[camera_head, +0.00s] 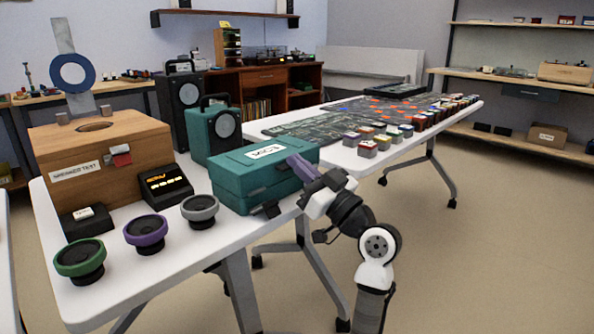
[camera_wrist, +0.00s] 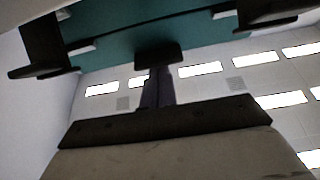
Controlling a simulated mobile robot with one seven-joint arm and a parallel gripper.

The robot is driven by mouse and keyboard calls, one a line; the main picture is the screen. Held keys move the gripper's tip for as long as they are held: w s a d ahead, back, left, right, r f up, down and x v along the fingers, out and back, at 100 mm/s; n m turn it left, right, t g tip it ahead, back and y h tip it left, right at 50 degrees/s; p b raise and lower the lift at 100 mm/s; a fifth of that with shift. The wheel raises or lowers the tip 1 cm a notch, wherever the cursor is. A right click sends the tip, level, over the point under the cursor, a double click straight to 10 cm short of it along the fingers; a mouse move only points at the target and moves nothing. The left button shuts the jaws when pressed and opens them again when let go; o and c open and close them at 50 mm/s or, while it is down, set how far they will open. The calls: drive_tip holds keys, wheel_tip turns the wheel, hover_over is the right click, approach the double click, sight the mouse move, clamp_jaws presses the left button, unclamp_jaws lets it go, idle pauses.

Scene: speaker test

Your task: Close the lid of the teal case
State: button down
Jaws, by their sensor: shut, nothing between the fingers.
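The teal case (camera_head: 240,192) stands on the white table, near its front edge. Its lid (camera_head: 285,165), with a white "MICS" label, lies down over the body; I cannot tell whether a thin gap remains at the seam. Dark latches stick out at the front, one near the front corner (camera_head: 266,210). My gripper (camera_head: 298,165) is at the right part of the case's front, its purple fingers together and empty. In the wrist view, teal case surface (camera_wrist: 200,35) fills the top, with dark latches at both sides. The fingers (camera_wrist: 157,85) point up at a dark block; contact is unclear.
A wooden "SPEAKER TEST" box (camera_head: 90,160) and a small black display (camera_head: 165,188) stand left. A teal speaker (camera_head: 213,130) is behind the case. Green, purple and grey drivers (camera_head: 146,233) lie at the front left. Small blocks (camera_head: 368,148) lie right. The floor right is clear.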

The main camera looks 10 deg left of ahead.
drive_tip(key=shift+s+d+f+b, duration=0.1)
drive_tip(key=shift+f+b, duration=0.3)
drive_tip(key=shift+f, duration=0.1)
